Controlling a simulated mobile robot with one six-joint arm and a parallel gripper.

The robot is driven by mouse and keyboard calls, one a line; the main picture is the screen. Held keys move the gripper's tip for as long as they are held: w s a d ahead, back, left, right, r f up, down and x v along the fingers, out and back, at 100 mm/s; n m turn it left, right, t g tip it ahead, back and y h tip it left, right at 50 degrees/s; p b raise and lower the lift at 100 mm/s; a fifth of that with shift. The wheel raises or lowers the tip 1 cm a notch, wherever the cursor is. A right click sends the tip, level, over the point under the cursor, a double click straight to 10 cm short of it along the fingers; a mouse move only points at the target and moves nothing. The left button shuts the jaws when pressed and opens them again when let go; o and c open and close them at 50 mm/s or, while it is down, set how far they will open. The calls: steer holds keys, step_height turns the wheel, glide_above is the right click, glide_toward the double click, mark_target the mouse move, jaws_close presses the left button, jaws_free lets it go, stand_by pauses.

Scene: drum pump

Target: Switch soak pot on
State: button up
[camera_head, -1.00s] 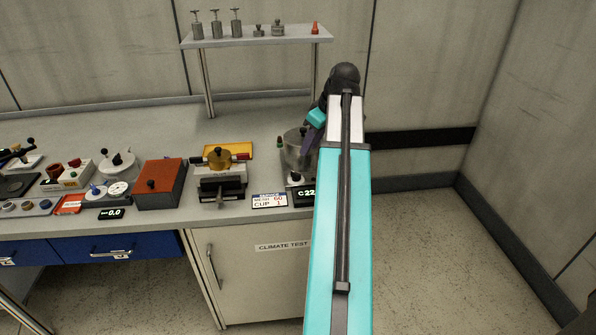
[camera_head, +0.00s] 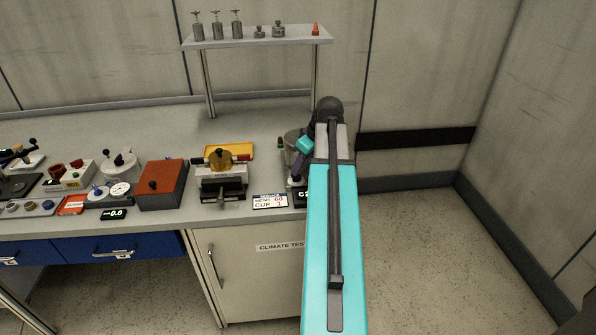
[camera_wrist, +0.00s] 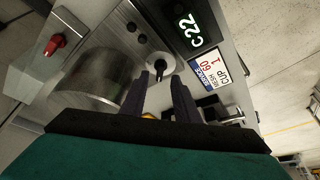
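The soak pot, a metal cylinder (camera_wrist: 92,80), stands at the right end of the bench; in the head view its side (camera_head: 290,139) is partly hidden by my arm. Its front panel (camera_wrist: 150,18) bears a round switch with a small lever (camera_wrist: 160,66) and a display reading C22 (camera_wrist: 190,30). My gripper (camera_wrist: 160,82) is open, its two dark fingers apart, with the switch lever between or just beyond the tips. I cannot tell whether they touch it. In the head view my gripper (camera_head: 298,166) is low over the pot's front, partly hidden.
A service card (camera_head: 269,202) lies left of the display. A clamp-like device with a brass pot (camera_head: 221,160) and a red-topped box (camera_head: 160,183) stand further left. A shelf (camera_head: 258,40) with small weights rises behind. A red knob (camera_wrist: 55,44) shows beside the pot.

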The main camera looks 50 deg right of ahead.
steer(key=shift+x, duration=1.8)
jaws_close()
steer(key=shift+a, duration=0.15)
